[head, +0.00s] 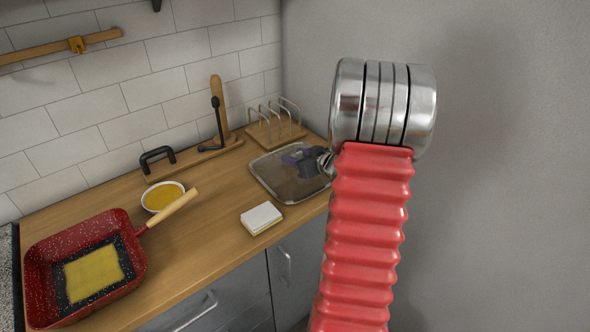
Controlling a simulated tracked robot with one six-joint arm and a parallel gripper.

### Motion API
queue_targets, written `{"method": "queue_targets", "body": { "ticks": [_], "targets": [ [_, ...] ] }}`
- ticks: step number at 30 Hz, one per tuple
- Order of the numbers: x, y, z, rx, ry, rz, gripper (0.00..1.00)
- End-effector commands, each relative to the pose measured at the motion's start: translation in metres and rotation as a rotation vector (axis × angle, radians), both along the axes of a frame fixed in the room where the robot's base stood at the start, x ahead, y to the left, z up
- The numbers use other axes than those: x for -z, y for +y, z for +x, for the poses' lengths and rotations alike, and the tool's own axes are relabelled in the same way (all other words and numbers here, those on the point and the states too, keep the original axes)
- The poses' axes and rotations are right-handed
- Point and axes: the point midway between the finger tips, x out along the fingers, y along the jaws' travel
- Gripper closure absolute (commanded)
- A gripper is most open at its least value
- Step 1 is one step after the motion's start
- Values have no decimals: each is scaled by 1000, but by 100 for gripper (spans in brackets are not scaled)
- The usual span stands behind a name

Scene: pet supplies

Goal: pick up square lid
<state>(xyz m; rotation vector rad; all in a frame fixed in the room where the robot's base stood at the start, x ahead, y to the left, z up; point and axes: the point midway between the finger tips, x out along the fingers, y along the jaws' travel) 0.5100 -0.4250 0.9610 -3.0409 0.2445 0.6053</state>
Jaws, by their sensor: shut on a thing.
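The square lid (275,182) is a clear, see-through square with a light rim. It lies flat, or nearly so, at the back right of the wooden counter. A small purplish handle (294,156) shows near its middle. My gripper (303,163) reaches in from the right, low over the lid, and is shut on it at the handle. My red and silver arm covers the lid's right side. The fingertips are small and dark here, and I cannot tell whether the lid is clear of the counter.
A dish rack (273,131) stands behind the lid, with a wooden stand with a black arm (217,127) left of it. A white sponge (261,217) lies in front. A bowl (162,197) and a red pan (85,269) stand left. A grey wall (500,180) is at right.

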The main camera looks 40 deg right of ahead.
Motion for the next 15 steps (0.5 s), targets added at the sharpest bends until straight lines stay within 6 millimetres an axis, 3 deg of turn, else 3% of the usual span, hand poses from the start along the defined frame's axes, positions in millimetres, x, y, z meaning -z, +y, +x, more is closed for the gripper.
{"method": "queue_targets", "body": {
  "ticks": [12, 15],
  "targets": [
    [0, 0, 0, 0, 0, 0, 99],
    [0, 0, 0, 0, 0, 0, 100]
  ]
}}
